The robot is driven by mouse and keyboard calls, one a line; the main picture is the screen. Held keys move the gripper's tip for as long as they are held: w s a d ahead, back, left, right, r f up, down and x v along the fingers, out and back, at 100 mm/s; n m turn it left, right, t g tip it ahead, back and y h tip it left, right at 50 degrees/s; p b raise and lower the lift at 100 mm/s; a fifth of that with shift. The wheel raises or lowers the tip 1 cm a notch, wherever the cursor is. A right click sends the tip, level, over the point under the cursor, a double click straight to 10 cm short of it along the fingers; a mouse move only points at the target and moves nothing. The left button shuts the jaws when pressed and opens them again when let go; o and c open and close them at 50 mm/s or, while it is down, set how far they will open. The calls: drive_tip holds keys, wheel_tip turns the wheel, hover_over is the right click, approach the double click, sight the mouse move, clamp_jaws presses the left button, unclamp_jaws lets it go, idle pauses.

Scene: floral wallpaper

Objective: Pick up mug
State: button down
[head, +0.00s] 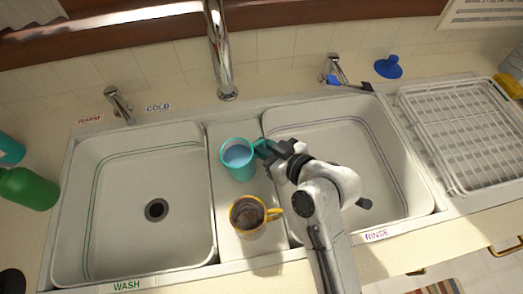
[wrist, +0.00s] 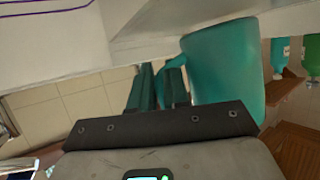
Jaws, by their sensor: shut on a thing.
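A teal mug (head: 238,165) stands on the divider between the two sinks in the head view, with its handle toward the right. My gripper (head: 266,150) reaches it from the right and is shut on its handle. In the wrist view, the teal mug (wrist: 222,68) fills the area right of centre, and the fingers of my gripper (wrist: 160,85) close around its handle. A second mug, yellow outside and dark inside (head: 247,216), stands nearer on the same divider, with its handle also toward the right, left of my arm.
The wash sink (head: 110,200) at left is empty, and the rinse sink (head: 390,165) lies partly under my arm. A chrome faucet (head: 219,50) rises behind the divider. A white dish rack (head: 465,135) is at right, and a green bottle (head: 28,188) is at far left.

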sight(245, 142)
drive_tip(key=s+r, duration=0.1)
drive_tip(key=r, duration=0.1)
drive_tip(key=s+r, duration=0.2)
drive_tip(key=r, duration=0.1)
drive_tip(key=s+r, duration=0.2)
drive_tip(key=shift+s+r, duration=0.1)
drive_tip(key=shift+r, duration=0.15)
drive_tip(key=s+r, duration=0.3)
drive_tip(key=s, duration=0.6)
drive_tip(key=shift+d+r, duration=0.3)
drive_tip(key=shift+r, duration=0.05)
